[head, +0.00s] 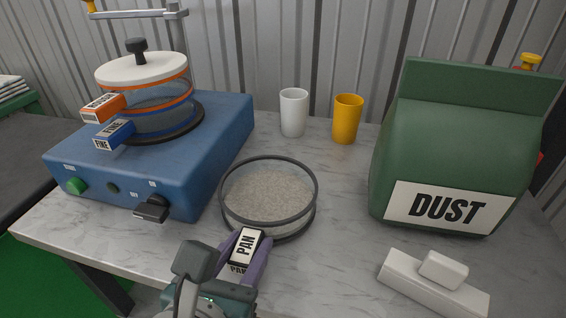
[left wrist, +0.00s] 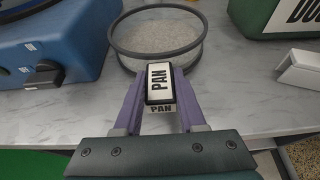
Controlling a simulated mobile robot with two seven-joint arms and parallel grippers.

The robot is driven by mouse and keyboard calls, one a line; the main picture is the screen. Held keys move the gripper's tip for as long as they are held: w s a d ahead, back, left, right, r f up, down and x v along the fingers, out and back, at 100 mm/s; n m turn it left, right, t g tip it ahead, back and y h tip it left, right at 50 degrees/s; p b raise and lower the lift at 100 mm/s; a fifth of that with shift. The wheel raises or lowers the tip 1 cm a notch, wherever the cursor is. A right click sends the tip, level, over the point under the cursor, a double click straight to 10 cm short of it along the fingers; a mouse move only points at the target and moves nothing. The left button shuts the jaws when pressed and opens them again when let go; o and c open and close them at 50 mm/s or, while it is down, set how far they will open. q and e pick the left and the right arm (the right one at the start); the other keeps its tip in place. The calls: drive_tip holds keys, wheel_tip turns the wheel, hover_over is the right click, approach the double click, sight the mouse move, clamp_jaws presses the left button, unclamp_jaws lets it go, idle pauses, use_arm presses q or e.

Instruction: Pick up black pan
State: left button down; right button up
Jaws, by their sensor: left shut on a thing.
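The black pan (head: 268,196) is a round, dark-rimmed container with clear-looking sides and grey-beige granular material inside. It is at the middle of the marble-topped table, right of the blue machine. Its handle block (head: 246,246) carries a white PAN label and points toward me. My left gripper (head: 243,258) has its purple fingers shut on this handle. In the left wrist view the pan (left wrist: 157,38) is ahead and the handle (left wrist: 160,84) sits between the two fingers. I cannot tell whether the pan touches the table. My right gripper does not show.
A blue machine (head: 215,135) with stacked sieves (head: 148,95) stands left of the pan. A white cup (head: 293,112) and a yellow cup (head: 347,118) stand behind. A green DUST bag (head: 450,150) stands right. A white block-shaped item (head: 432,284) lies front right. The marble table (head: 345,205) is clear between them.

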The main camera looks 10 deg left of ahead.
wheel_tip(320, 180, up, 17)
drive_tip(key=p, duration=1.6)
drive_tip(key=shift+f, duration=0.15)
